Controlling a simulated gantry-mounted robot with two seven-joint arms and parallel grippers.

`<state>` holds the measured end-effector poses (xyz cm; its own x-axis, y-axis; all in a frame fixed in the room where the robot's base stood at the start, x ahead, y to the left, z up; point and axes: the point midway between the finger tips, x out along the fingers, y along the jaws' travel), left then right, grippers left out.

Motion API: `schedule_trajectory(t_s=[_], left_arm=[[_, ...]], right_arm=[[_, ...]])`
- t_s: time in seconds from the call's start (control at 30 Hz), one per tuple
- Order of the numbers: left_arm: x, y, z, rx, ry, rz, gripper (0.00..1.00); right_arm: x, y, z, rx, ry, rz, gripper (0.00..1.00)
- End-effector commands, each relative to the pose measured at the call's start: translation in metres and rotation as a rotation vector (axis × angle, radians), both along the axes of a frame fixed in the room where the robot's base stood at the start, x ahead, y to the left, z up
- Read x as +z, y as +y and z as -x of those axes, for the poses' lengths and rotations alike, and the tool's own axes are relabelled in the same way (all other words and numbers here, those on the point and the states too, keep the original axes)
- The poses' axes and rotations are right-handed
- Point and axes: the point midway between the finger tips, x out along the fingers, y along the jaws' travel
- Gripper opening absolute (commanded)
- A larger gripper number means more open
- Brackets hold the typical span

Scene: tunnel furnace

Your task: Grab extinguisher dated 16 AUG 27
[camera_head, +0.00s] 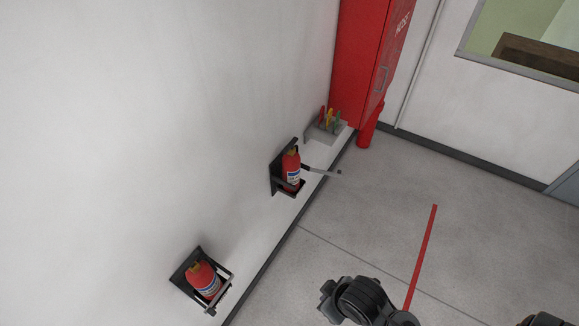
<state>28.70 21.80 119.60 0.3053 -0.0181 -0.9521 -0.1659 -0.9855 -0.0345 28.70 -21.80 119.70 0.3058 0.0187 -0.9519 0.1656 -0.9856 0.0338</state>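Two red fire extinguishers hang in black wall brackets. The upper extinguisher (291,170) stands upright in its bracket (275,178), and a grey bar (322,171) sticks out from that bracket to the right, away from the wall. The lower-left extinguisher (203,279) sits in its bracket (181,271) with a bar (222,291) across its front. Both carry white and blue labels; the dates are too small to read. The dark end of my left arm (332,301) is at the bottom centre, apart from both extinguishers; its finger state is unclear. Only a dark piece of my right arm shows at the bottom right corner.
A red hose cabinet (360,65) stands against the wall at the top, with a red cylinder (368,128) below it. A small wall rack (325,133) holds coloured-handled tools. A red strip (425,250) lies across the view over the grey floor. The floor at right is clear.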

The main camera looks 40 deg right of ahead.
Motion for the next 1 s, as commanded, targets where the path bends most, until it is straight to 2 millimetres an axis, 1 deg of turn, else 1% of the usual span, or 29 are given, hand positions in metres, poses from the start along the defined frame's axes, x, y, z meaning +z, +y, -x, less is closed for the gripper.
schedule_trajectory(t_s=[0.47, 0.57, 0.83, 0.87, 1.0], left_arm=[[0.0003, 0.0012, 0.0001, -0.004, -0.001, -0.005, 0.43], [0.0004, 0.0007, 0.0, -0.002, -0.001, -0.003, 0.56], [0.0008, -0.0017, -0.0002, 0.005, -0.001, 0.007, 0.98], [0.0008, -0.0018, -0.0002, 0.005, -0.001, 0.008, 1.0], [0.0008, -0.0019, -0.0002, 0.005, -0.001, 0.008, 1.0]], right_arm=[[-0.0002, 0.0001, 0.0003, 0.001, 0.001, 0.0, 0.0], [-0.0002, 0.0001, 0.0003, 0.0, 0.001, 0.0, 0.0], [-0.0002, 0.0001, 0.0003, 0.0, 0.001, 0.0, 0.0], [-0.0002, 0.0001, 0.0003, 0.0, 0.001, 0.0, 0.0], [-0.0002, 0.0, 0.0002, 0.0, 0.001, 0.0, 0.0]])
